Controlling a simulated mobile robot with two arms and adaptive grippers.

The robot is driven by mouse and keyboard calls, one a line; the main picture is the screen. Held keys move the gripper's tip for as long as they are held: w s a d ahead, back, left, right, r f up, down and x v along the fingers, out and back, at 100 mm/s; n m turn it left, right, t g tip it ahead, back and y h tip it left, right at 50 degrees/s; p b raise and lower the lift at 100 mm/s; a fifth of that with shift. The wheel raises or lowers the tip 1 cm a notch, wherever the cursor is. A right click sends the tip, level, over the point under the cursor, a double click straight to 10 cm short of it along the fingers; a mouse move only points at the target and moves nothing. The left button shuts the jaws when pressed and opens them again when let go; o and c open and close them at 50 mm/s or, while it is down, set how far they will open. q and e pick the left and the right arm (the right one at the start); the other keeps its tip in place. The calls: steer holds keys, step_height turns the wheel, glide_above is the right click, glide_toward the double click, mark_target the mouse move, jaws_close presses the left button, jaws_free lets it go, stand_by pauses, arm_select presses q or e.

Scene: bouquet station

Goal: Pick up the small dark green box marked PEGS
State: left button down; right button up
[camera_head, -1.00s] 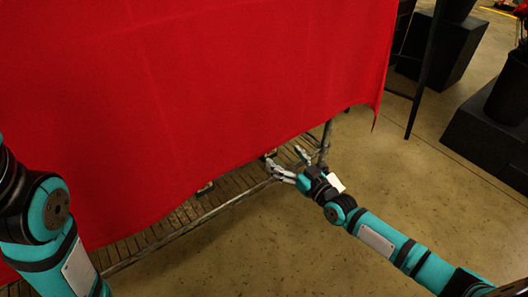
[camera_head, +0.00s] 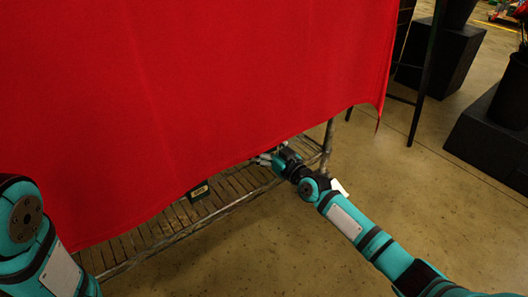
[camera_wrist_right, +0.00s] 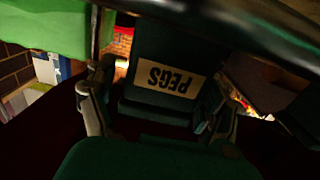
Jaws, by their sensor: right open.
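The dark green box marked PEGS (camera_wrist_right: 168,55) fills the middle of the right wrist view, its pale label upside down. My right gripper (camera_wrist_right: 165,100) is open, with one finger to each side of the box; I cannot tell whether they touch it. In the head view my right gripper (camera_head: 268,160) reaches in over the front of a slatted shelf (camera_head: 232,188), at the lower edge of a red cloth. The PEGS box is mostly or wholly hidden there by the gripper and cloth. My left gripper is outside the picture; only its arm shows.
Another small dark box (camera_head: 199,191) with a pale label stands on the shelf to the left, partly under the red cloth (camera_head: 180,90); its label is unreadable. A metal shelf post (camera_head: 327,145) stands just right of my right gripper.

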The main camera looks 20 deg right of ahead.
steer(key=shift+c, duration=0.4)
steer(key=c, duration=1.1)
steer(key=shift+r, duration=0.1)
